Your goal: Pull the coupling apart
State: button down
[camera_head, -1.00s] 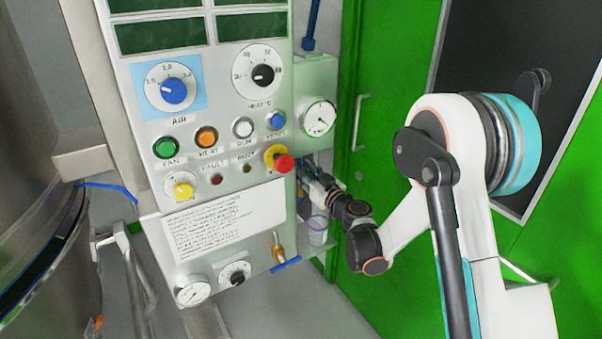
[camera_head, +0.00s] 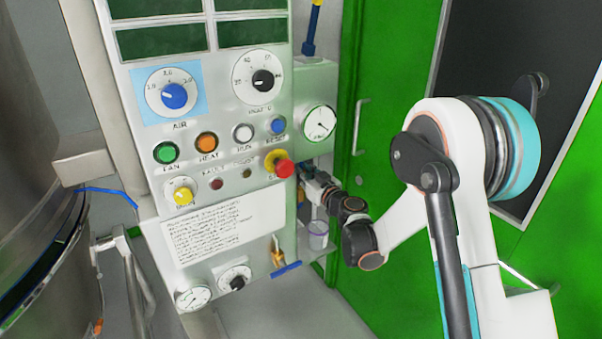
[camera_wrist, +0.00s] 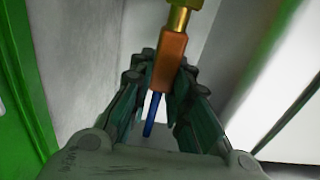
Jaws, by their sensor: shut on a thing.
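In the wrist view a coupling (camera_wrist: 170,58) shows as an orange-copper block with a brass-yellow fitting (camera_wrist: 183,14) above it. A thin blue piece (camera_wrist: 152,115) shows below, between the fingers. My gripper (camera_wrist: 165,82) is shut on the orange block, with one finger on each side of it. The block and the brass fitting look joined; I see no gap between them. In the head view my gripper (camera_head: 308,184) is partly hidden beside the control panel, just right of the red button.
The control panel (camera_head: 215,120) with knobs and buttons stands left of my gripper. The red stop button (camera_head: 284,168) is very close to it. A clear cup (camera_head: 317,236) and a blue-handled valve (camera_head: 286,268) are below. A green door (camera_head: 375,120) is behind, a steel vessel (camera_head: 40,250) far left.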

notch_tip(320, 180, up, 3)
jog(key=shift+r+p, duration=0.1)
jog(key=shift+p, duration=0.5)
jog(key=c, duration=1.8)
grip_release()
jog(key=shift+o, duration=0.2)
jog(key=v, duration=1.2)
